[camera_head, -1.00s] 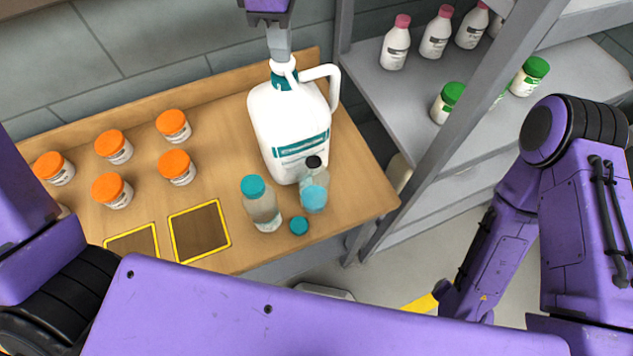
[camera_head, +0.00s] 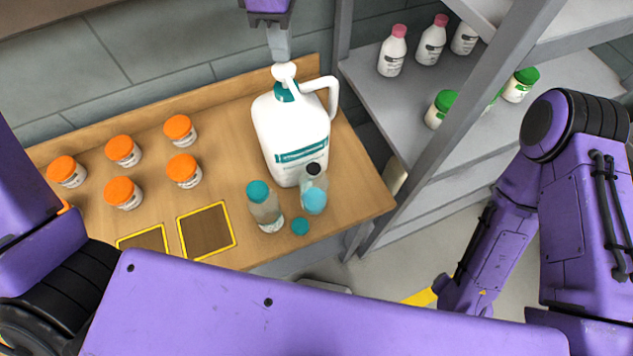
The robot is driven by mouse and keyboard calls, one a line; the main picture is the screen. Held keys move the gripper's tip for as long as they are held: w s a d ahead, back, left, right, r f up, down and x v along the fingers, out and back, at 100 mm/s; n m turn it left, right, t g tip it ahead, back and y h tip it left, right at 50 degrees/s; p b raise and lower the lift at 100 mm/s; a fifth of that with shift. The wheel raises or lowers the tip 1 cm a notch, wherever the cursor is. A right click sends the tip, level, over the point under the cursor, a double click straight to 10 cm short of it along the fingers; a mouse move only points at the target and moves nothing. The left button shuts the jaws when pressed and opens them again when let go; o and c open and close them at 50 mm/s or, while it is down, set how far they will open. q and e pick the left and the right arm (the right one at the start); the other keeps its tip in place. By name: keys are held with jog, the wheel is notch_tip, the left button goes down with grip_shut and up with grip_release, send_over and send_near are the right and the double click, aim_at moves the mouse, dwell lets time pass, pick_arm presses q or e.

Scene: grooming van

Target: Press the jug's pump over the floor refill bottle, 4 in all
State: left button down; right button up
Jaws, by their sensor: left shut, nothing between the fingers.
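The white jug (camera_head: 291,133) with a teal label and a side handle stands on the wooden counter. Its white pump head (camera_head: 284,72) sits above a teal collar. My left gripper (camera_head: 281,60) comes down from the top, shut and empty, with its fingertips at the pump head; I cannot tell whether they touch. In front of the jug stands a clear bottle with blue liquid (camera_head: 314,199) and a dark top, possibly the refill bottle. A clear bottle with a teal cap (camera_head: 265,210) stands to its left. A loose teal cap (camera_head: 300,226) lies in front. My right gripper is out of view.
Several orange-lidded jars (camera_head: 123,192) stand on the counter's left part. Two yellow-framed dark squares (camera_head: 206,231) mark its front. A grey shelf (camera_head: 400,95) with pink-capped and green-capped bottles stands at right. A yellow floor marking (camera_head: 419,298) shows below.

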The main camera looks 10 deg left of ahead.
aim_at(284, 67)
pick_arm(q)
jog(key=shift+f, duration=0.15)
dwell(0.4)
jog(key=shift+f+b, duration=0.85)
jog(key=shift+f, duration=0.75)
jog(key=shift+r, duration=0.1)
notch_tip(284, 67, up, 3)
jog(key=p, duration=0.4)
jog(key=shift+r, duration=0.2)
jog(key=shift+f, duration=0.2)
